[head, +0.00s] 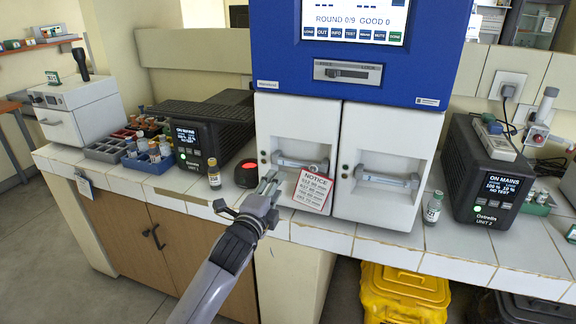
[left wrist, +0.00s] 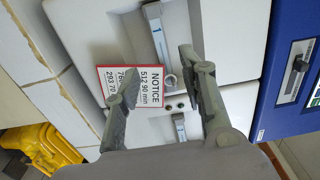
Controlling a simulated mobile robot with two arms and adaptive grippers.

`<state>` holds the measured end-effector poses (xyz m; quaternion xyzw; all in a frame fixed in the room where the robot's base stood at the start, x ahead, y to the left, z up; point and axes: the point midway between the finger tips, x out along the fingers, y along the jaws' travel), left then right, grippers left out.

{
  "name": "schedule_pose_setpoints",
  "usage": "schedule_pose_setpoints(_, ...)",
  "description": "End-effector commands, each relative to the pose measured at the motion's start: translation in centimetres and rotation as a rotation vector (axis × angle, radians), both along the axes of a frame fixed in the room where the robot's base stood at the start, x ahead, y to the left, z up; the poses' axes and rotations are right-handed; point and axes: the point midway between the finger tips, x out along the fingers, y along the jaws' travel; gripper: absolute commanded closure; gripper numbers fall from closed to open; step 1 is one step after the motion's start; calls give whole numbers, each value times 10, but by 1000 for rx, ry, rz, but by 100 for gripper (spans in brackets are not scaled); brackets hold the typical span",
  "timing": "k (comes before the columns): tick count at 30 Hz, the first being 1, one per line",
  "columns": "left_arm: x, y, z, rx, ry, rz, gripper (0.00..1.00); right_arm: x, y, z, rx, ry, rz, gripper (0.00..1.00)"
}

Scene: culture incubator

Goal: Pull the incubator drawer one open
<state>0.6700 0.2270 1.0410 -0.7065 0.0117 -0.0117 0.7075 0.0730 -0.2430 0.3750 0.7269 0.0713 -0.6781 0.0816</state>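The incubator (head: 358,60) has a blue top and two white drawer fronts side by side, both closed. The left front (head: 297,122) has a grey bar handle (head: 300,163); the right front (head: 384,140) has a similar handle (head: 387,180). A red-edged notice card (head: 312,191) hangs at the left handle's right end. My left gripper (head: 248,192) is open and empty in front of the left front. In the left wrist view, its fingers (left wrist: 158,62) are spread before the left handle (left wrist: 158,38) and the card (left wrist: 128,84). My right gripper is not in view.
A red button (head: 247,173) and small vial (head: 214,174) stand on the tiled counter left of the incubator. Another vial (head: 433,207) stands to its right. Black units (head: 205,135) (head: 490,180) flank it. A yellow bin (head: 404,290) is below.

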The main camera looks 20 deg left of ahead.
Motion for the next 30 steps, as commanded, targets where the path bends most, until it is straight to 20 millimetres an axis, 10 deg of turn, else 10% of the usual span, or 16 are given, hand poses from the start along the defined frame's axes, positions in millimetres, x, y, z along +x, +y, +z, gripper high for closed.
schedule_pose_setpoints(15,87,-3,0,-3,1,-1,62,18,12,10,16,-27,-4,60)
schedule_pose_setpoints(30,105,-4,-1,-2,1,-1,62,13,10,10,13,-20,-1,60)
